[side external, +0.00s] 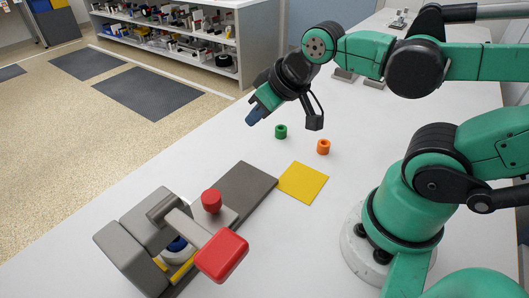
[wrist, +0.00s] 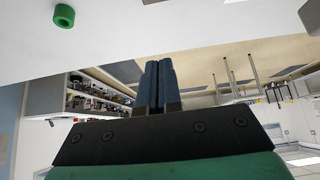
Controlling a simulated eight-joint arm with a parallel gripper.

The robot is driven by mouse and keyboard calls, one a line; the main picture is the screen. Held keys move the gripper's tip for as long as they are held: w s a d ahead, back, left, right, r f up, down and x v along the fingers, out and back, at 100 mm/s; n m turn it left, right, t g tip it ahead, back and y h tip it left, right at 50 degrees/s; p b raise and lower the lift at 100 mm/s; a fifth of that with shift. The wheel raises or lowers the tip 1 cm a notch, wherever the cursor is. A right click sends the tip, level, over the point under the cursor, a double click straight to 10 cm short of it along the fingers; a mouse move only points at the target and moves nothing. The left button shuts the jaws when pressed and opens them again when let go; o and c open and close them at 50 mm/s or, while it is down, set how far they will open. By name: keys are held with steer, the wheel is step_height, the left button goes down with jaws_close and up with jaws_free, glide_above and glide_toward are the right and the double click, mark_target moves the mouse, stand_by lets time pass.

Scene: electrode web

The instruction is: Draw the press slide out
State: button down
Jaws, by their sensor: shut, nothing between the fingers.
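The press (side external: 125,245) stands at the lower left of the side view, a grey block body on a long dark grey base plate (side external: 248,190). A lever with a red handle (side external: 222,256) reaches across its front. A red knob (side external: 211,201) stands upright on a grey part over the base plate, which looks like the slide. A blue piece (side external: 177,244) shows partly under the press arm. My gripper (side external: 253,116) is raised above the table, well apart from the knob. In the wrist view its blue fingers (wrist: 158,66) are shut together and empty.
A green ring (side external: 281,131), also in the wrist view (wrist: 64,16), and an orange ring (side external: 323,147) stand on the white table. A yellow square (side external: 303,183) lies beside the base plate. The table between my gripper and the press is clear. A loaded shelf (side external: 165,50) stands behind.

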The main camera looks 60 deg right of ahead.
steer(key=c, duration=1)
jaws_free()
steer(key=shift+a, duration=0.1)
steer(key=shift+c, duration=0.2)
steer(key=o, duration=0.3)
steer(key=shift+w+a+g, duration=0.15)
steer(key=shift+a+g, duration=0.15)
steer(key=shift+a, duration=0.05)
steer(key=o, duration=0.4)
steer(key=a+g, duration=0.1)
steer(key=a+f+n+g, duration=0.1)
steer(key=a, duration=0.1)
steer(key=w+a+g, duration=0.1)
steer(key=a, duration=0.1)
steer(key=shift+w+f+n+y, duration=0.1)
steer(key=shift+f+n+y, duration=0.05)
steer(key=shift+n+y, duration=0.2)
steer(key=shift+c, duration=0.2)
steer(key=n+g, duration=0.1)
steer(key=g, duration=0.2)
glide_above(211, 196)
step_height(211, 196, down, 3)
steer(key=shift+w+d+r, duration=0.1)
steer(key=shift+d+r, duration=0.05)
steer(key=shift+a+f+g, duration=0.2)
steer(key=shift+f+g, duration=0.1)
steer(key=shift+f, duration=2.65)
jaws_close()
